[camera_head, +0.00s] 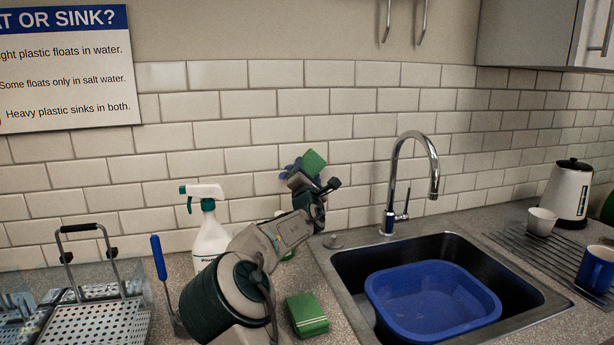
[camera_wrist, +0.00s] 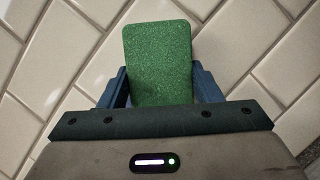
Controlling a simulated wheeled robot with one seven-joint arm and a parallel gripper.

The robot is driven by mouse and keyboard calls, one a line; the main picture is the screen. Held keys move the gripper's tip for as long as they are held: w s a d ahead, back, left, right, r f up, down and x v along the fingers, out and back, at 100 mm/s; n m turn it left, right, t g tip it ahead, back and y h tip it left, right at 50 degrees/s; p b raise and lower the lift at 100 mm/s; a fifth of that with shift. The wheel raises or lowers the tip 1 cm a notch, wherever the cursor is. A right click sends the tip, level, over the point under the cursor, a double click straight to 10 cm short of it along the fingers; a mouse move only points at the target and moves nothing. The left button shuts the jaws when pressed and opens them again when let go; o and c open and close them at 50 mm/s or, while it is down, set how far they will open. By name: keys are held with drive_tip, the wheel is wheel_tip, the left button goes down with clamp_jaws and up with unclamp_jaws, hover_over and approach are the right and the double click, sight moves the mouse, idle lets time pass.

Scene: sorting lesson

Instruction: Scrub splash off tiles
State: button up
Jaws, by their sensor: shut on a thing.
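My gripper (camera_head: 306,177) is raised in front of the white tiled wall (camera_head: 352,130), left of the tap. It is shut on a green scrub pad (camera_head: 314,162). In the wrist view the pad (camera_wrist: 158,62) sits between the two blue fingers (camera_wrist: 158,88), its rough green face showing, with tiles behind it. A small dark blue patch (camera_head: 286,173) shows just left of the pad in the head view; I cannot tell whether it is splash or a finger. No clear splash shows in the wrist view, and the pad hides the tiles behind it. Contact with the wall is unclear.
A spray bottle (camera_head: 209,232) stands left of my arm. A green sponge (camera_head: 307,314) lies on the counter. The sink (camera_head: 534,290) holds a blue basin (camera_head: 432,290) under a curved tap (camera_head: 433,165).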

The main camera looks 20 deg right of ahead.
drive_tip(key=shift+a+f+b, duration=0.15)
drive_tip(key=shift+a+b, duration=1.65)
drive_tip(key=shift+a, duration=1.4)
drive_tip(key=shift+a+b, duration=0.3)
drive_tip(key=shift+a, duration=0.45)
drive_tip(key=shift+a+b, duration=0.6)
drive_tip(key=shift+a, duration=0.75)
drive_tip(key=shift+a+r, duration=0.2)
drive_tip(key=shift+a, duration=0.3)
drive_tip(key=shift+s+a+f+b, duration=0.3)
drive_tip(key=shift+s+b, duration=0.15)
drive_tip(key=shift+b, duration=0.45)
drive_tip(key=b, duration=0.4)
approach(269, 168)
drive_tip(key=shift+d+r, duration=0.8)
drive_tip(key=shift+d, duration=0.25)
